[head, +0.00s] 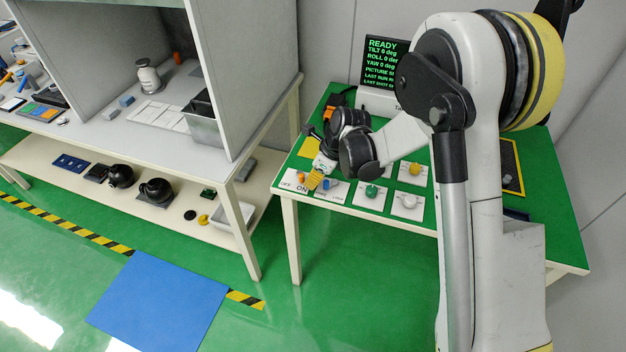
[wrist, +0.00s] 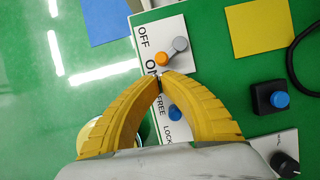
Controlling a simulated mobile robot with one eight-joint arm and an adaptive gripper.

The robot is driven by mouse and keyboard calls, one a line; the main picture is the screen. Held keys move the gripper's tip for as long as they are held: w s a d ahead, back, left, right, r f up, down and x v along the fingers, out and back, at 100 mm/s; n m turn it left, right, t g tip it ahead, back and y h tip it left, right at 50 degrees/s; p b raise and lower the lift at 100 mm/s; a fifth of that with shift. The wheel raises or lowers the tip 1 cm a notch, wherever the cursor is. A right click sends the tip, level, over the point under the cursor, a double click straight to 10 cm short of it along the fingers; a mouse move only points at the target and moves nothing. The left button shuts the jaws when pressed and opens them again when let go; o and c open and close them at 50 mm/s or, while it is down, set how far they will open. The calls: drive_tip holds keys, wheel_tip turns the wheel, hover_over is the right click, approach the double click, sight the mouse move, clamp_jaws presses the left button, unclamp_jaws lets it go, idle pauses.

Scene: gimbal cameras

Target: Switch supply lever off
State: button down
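The supply lever has an orange knob (wrist: 162,59) on a grey arm with a round grey pivot (wrist: 180,44). It sits on a white panel printed OFF and ON, and the knob lies nearer the ON label (wrist: 151,67). It also shows small in the head view as an orange knob (head: 301,177). My gripper (wrist: 161,79) has yellow fingers whose tips meet just below the knob in the wrist picture, with nothing seen held. The tips look apart from the knob; their height above the panel is unclear. In the head view my gripper (head: 314,181) is right of the lever.
A FREE/LOCK panel with a blue knob (wrist: 174,113) lies beside the lever, partly behind my fingers. A blue button (wrist: 279,99) on a black box and a yellow square (wrist: 258,26) are to the right. Green (head: 372,190), white and yellow knobs stand farther along the green table.

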sight(293, 187)
drive_tip(key=shift+s+a, duration=0.35)
drive_tip(key=shift+a, duration=0.45)
idle(0.7)
drive_tip(key=shift+s+a+m+t+b, duration=0.15)
drive_tip(key=shift+a+m+t+b, duration=0.2)
drive_tip(key=shift+a+m, duration=0.4)
drive_tip(key=shift+w+a, duration=0.2)
drive_tip(key=shift+a, duration=1.05)
drive_tip(key=shift+d, duration=0.1)
drive_tip(key=shift+w+d+b, duration=0.35)
drive_tip(key=shift+w+d, duration=0.05)
drive_tip(key=shift+d, duration=0.2)
